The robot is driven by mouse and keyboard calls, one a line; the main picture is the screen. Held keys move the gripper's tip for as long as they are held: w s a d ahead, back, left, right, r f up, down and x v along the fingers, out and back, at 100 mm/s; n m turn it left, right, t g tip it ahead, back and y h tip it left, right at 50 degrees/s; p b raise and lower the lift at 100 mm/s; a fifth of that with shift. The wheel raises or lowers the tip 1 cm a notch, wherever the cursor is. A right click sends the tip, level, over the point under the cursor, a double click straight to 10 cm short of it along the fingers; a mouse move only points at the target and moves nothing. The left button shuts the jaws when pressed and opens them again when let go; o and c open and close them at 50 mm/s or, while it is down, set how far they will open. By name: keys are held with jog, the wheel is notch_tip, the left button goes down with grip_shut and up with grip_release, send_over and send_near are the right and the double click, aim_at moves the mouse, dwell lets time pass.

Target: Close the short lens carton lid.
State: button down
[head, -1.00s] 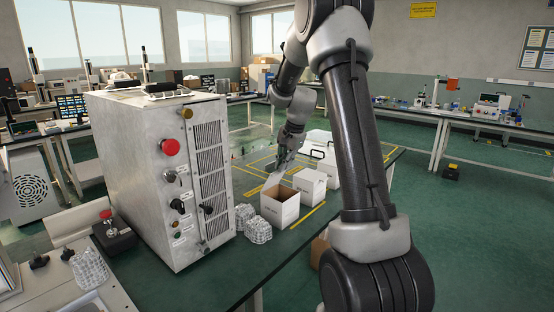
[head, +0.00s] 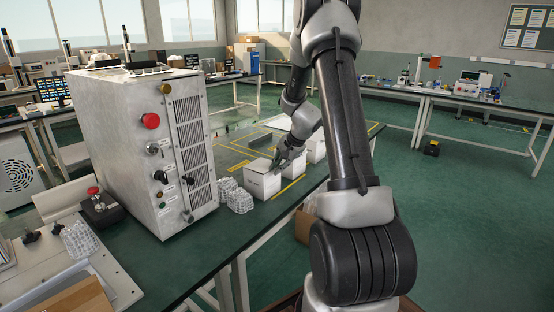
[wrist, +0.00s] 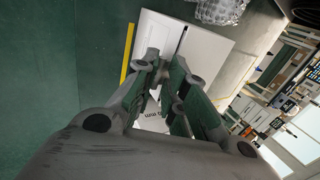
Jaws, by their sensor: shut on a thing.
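The short lens carton (head: 262,186) is a white box at the front of the row in the head view. Its lid (head: 258,166) lies over the opening, and no brown inside shows. My gripper (head: 279,161) is at the carton's far right top edge. In the wrist view my gripper (wrist: 166,76) is shut on the lid's edge, with the white lid (wrist: 205,50) spreading beyond the fingers. A dark line crosses the white top there. The fingers hide the exact grip, and I cannot tell whether the lid is fully flat.
More white cartons (head: 315,149) stand close behind to the right. Clear bubble-wrap bundles (head: 238,199) lie left of the carton. A large grey metal cabinet (head: 145,150) with a red button stands farther left. The green bench is bare in front.

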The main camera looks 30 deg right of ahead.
jog(key=shift+f+t, duration=0.3)
jog(key=shift+f, duration=0.05)
jog(key=c, duration=1.6)
grip_release()
jog(key=shift+r, duration=0.1)
jog(key=v, duration=1.1)
jog(key=shift+s+d+r, duration=0.2)
jog(key=shift+s+r, duration=0.05)
jog(key=shift+r, duration=0.05)
jog(key=shift+a, duration=0.1)
